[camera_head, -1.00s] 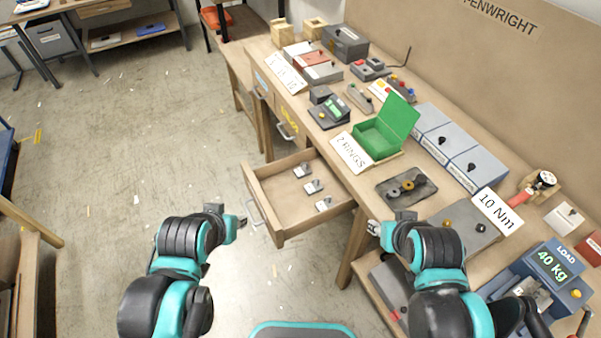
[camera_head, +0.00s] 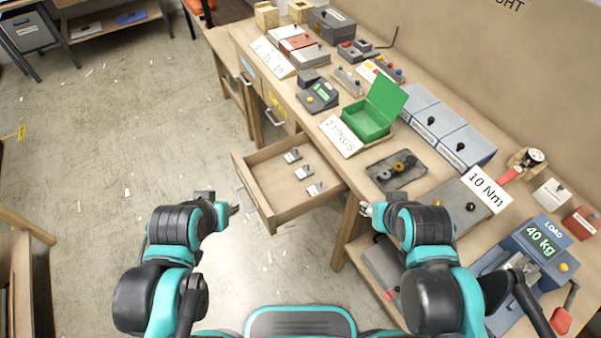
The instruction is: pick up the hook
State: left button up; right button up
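Three small pale metal pieces with dark parts, (camera_head: 292,156), (camera_head: 303,171) and (camera_head: 315,188), lie in a row in the open drawer (camera_head: 283,216). They may be hooks, but they are too small to tell. A thin dark bent rod (camera_head: 394,38) stands at the back of the bench; I cannot tell whether it is a hook. My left gripper (camera_head: 234,209) is in front of the drawer's left side, apart from the pieces. My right gripper (camera_head: 367,209) is right of the drawer, by the bench's front edge. Both fingertips are too small to judge their opening.
The bench (camera_head: 330,160) bears an open green box (camera_head: 370,112), a dark tray with rings (camera_head: 396,170), blue-grey boxes (camera_head: 432,122) and a load device (camera_head: 540,245). A wooden stand (camera_head: 22,232) is at lower left.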

aim_at(291, 158)
jog(key=i+j+z, duration=0.2)
jog(key=z, duration=0.15)
jog(key=i+j+z, duration=0.15)
jog(key=j+z, duration=0.15)
jog(key=j, duration=0.15)
jog(key=i+j+z, duration=0.15)
jog(key=j+z, duration=0.5)
jog(key=i+j, duration=0.05)
jog(key=j, duration=0.05)
